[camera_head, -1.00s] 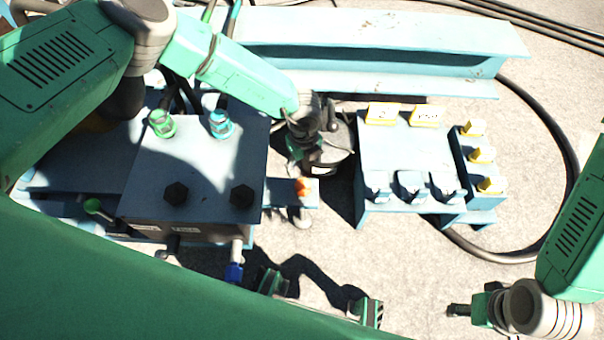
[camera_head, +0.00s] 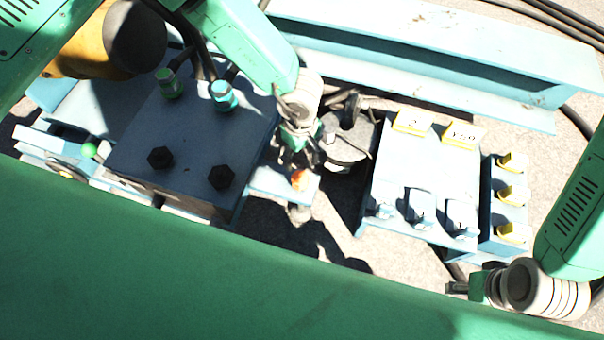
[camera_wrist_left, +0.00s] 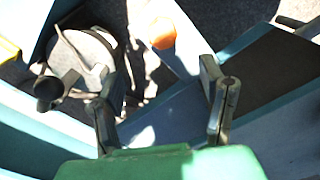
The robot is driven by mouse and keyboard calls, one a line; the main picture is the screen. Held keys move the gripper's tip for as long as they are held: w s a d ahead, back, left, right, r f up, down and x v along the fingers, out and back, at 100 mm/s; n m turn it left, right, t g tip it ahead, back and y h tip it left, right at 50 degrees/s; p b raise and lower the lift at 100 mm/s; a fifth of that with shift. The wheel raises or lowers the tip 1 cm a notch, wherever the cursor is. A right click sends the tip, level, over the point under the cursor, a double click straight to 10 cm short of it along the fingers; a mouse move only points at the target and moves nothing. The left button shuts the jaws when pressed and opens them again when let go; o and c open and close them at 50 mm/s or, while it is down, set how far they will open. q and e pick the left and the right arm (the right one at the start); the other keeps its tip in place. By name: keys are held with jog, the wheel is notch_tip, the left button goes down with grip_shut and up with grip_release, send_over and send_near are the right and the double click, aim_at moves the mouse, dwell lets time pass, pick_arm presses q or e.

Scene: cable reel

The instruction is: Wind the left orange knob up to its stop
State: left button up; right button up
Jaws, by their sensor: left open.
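One orange knob (camera_head: 299,180) shows on a light blue bracket to the right of the blue box. It also shows in the left wrist view (camera_wrist_left: 162,33), ahead of the fingers and roughly between their lines. My left gripper (camera_head: 300,155) hangs just behind the knob, its fingers partly lost in clutter and shadow. In the left wrist view its two fingers (camera_wrist_left: 160,85) stand wide apart with nothing between them; the knob appears apart from them. My right gripper (camera_head: 458,288) is at the lower right, away from the knob; its finger gap is too small to judge.
The blue box (camera_head: 190,135) with black bolts and green and cyan fittings stands left. A round grey reel part (camera_head: 345,140) is close right of my left gripper. A panel (camera_head: 425,165) with yellow labels stands right, and a light blue beam (camera_head: 420,60) runs behind.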

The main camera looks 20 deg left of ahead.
pick_arm(q)
jog(key=m, duration=0.2)
jog(key=b, duration=0.2)
send_over(301, 178)
jog(key=a, duration=0.1)
notch_tip(301, 178, down, 5)
jog(key=shift+f, duration=0.2)
jog(key=f+b, duration=0.1)
jog(key=f, duration=0.1)
jog(key=f+b, duration=0.1)
jog(key=f, duration=0.1)
jog(key=d+f+b, duration=0.1)
jog(key=f, duration=0.2)
jog(key=shift+f, duration=0.1)
jog(key=shift+f+b, duration=0.3)
jog(key=shift+f, duration=0.05)
jog(key=shift+a+f, duration=0.25)
jog(key=shift+a, duration=0.1)
jog(key=shift+d, duration=0.3)
jog(key=c, duration=1.1)
pick_arm(e)
jog(key=f, duration=0.5)
jog(key=shift+w+d+f, duration=0.1)
jog(key=shift+w+f, duration=0.25)
